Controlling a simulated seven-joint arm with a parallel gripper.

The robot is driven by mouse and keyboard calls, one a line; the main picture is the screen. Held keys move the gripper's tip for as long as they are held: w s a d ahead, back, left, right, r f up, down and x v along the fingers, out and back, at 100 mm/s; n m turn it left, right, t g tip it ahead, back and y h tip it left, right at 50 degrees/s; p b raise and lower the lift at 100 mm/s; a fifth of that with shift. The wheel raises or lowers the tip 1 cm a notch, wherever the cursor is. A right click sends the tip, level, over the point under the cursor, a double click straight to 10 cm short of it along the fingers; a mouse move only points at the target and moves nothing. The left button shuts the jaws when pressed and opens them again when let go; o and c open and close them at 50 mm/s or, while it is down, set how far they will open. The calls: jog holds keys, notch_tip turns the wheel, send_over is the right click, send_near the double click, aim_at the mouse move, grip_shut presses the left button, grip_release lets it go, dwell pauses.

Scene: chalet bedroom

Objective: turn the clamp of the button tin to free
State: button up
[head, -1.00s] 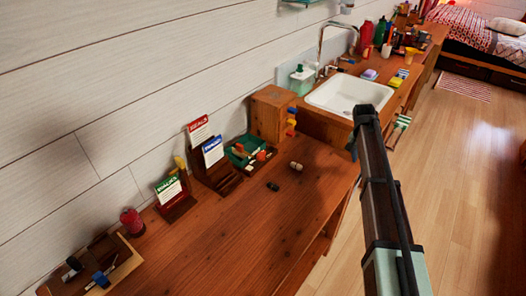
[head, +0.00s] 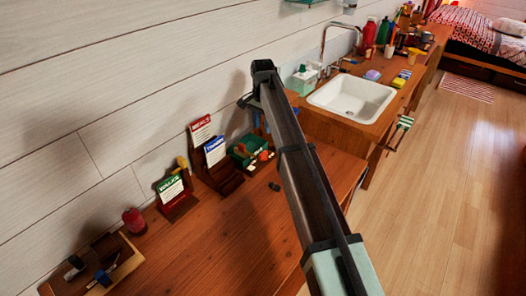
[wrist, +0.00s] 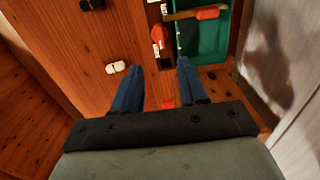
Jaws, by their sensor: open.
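I cannot tell for sure which object is the button tin, and no clamp is clear. A red canister (head: 134,222) stands at the left of the desk by the wall. My gripper (head: 262,122) is over the back right of the desk, partly hidden behind my arm, far from the canister. In the wrist view my gripper (wrist: 158,66) has its two blue fingers apart and nothing held between them. Beyond the fingertips lies a green tray (wrist: 210,47) with a red-and-wood tool (wrist: 195,13). A small red piece (wrist: 168,103) shows between the fingers near the palm.
A dark-and-white piece (wrist: 116,67) lies on the open desk. Card holders with a green card (head: 171,189) and a blue card (head: 214,151) stand along the wall. A wooden tray (head: 122,270) is at front left. A sink (head: 352,97) is at right.

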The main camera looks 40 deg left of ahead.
aim_at(263, 152)
notch_tip(263, 152, down, 13)
jog(key=shift+r, duration=0.1)
dwell(0.4)
grip_shut()
dwell(0.4)
